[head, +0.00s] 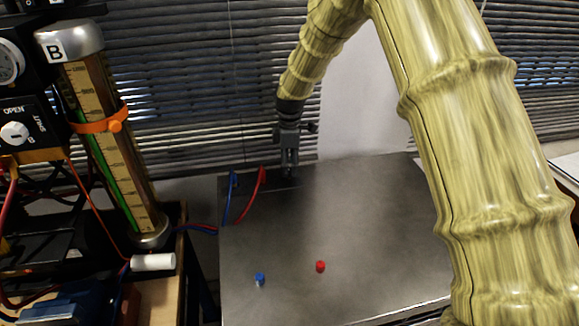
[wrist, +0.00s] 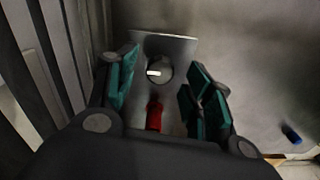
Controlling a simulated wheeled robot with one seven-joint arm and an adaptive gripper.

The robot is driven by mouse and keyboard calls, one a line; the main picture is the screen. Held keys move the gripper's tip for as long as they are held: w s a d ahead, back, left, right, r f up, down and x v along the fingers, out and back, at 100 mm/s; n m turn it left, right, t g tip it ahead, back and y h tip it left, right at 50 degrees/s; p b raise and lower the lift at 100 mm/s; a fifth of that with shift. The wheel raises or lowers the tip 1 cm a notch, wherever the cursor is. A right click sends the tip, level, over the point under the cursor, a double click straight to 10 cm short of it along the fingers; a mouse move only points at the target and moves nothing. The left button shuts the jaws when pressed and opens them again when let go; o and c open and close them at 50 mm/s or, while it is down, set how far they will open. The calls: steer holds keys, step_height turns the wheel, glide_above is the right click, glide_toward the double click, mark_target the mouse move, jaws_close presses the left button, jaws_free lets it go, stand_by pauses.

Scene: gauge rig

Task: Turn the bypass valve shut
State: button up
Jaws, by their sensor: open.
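My gripper (head: 289,168) is above the back left part of the grey table. In the wrist view my gripper (wrist: 164,76) is open, with one green-padded finger on each side of a dark round knob (wrist: 166,68). The knob sits on a small grey plate (wrist: 175,43), and its white mark lies roughly sideways, toward the left. I cannot tell whether the pads touch it. No label shows on this knob. At the left of the head view, a panel dial (head: 15,133) has OPEN lettering and another word that is hard to read.
Red (head: 250,196) and blue (head: 228,195) hoses run near the plate. A red cap (head: 320,266) and a blue cap (head: 260,279) lie forward on the table (head: 370,230). A tube marked B (head: 110,150) stands left. Blinds (head: 210,90) are behind.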

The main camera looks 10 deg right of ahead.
steer(key=shift+s+f, duration=0.1)
steer(key=shift+f, duration=0.85)
steer(key=shift+r, duration=0.1)
steer(key=c, duration=1)
